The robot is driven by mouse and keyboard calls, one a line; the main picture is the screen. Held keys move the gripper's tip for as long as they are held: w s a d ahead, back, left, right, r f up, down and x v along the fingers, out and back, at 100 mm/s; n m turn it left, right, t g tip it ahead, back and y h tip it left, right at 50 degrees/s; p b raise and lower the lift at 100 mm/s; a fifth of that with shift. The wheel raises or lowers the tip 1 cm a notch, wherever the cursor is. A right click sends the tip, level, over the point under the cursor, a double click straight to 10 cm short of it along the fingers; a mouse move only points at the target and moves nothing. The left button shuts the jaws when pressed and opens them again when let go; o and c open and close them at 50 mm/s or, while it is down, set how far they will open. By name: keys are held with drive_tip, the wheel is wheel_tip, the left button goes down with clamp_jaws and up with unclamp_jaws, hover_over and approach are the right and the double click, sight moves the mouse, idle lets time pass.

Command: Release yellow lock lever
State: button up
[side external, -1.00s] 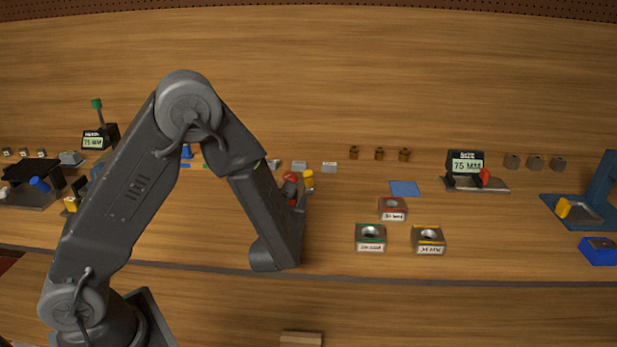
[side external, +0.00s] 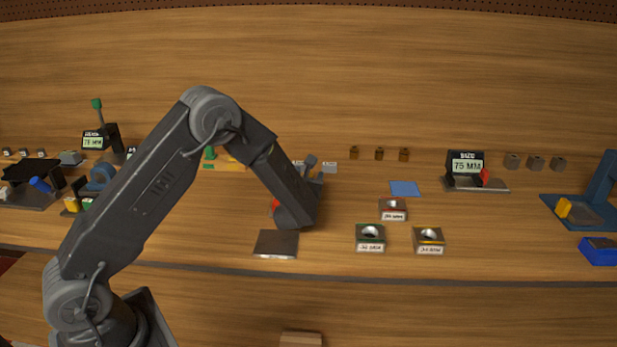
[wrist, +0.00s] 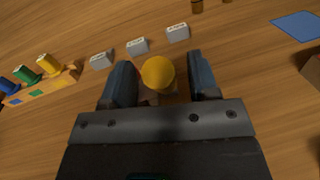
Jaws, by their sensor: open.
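The yellow lock lever shows in the wrist view as a round yellow knob (wrist: 158,72). It stands between the two fingers of my gripper (wrist: 159,62). My gripper is open, with the left finger close to the knob and a wider gap to the right finger. I cannot tell whether either finger touches it. The lever's lower part is hidden by my gripper. In the side external view my arm hides the yellow knob, and a small red part (side external: 275,205) shows at the left edge of my wrist.
Grey labelled blocks (wrist: 138,46) lie beyond the knob. A rack with blue, green and yellow pegs (wrist: 45,85) is at the left. A flat metal plate (side external: 276,244) lies in front of my wrist. Ring blocks (side external: 370,238) and a blue mat (side external: 405,188) are to the right.

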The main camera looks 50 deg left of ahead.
drive_tip(key=shift+w+a, duration=0.15)
drive_tip(key=shift+w, duration=0.05)
clamp_jaws()
idle(0.5)
